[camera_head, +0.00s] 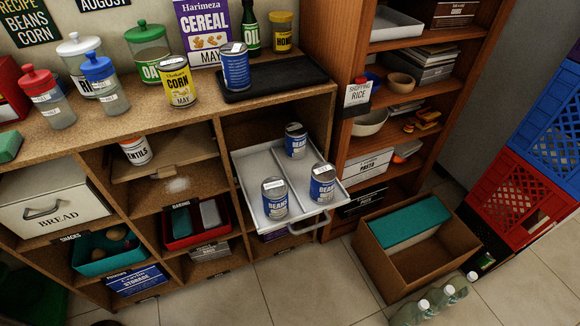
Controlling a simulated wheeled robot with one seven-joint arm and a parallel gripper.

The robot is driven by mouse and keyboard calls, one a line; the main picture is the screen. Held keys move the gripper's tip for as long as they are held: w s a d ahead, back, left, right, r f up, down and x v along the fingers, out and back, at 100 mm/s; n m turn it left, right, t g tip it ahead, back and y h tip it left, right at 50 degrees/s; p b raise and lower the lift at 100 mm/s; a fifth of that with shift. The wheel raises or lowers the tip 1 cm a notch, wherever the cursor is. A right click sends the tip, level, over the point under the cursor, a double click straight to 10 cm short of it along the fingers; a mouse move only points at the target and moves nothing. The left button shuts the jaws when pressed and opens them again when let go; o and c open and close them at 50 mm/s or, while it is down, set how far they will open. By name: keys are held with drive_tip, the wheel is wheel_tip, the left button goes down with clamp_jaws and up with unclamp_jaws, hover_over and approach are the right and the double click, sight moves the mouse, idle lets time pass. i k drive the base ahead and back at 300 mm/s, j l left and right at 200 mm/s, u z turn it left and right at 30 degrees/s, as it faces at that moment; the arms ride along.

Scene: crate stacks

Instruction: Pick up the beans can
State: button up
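Three blue cans stand upright in a pulled-out grey metal tray drawer (252,160) of the wooden shelf unit. One can (296,144) is at the back, a can reading BEANS (322,188) is at the right, and another can reading BEANS (275,204) is at the front left. All have pale lids with small labels, too small to read. A similar blue can (236,72) stands above, on a black tray (280,78) on the counter; its name cannot be read clearly. My gripper is not in view.
The drawer juts out over the tiled floor with a handle (310,224) in front. An open cardboard box (440,250), clear bottles (440,298) and stacked crates (525,190) are at right.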

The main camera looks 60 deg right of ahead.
sight(324, 176)
drive_tip(key=k+l+u, duration=0.3)
drive_tip(key=k, duration=0.7)
drive_tip(key=k+l+u, duration=0.1)
drive_tip(key=k+u, duration=0.2)
drive_tip(key=k, duration=0.75)
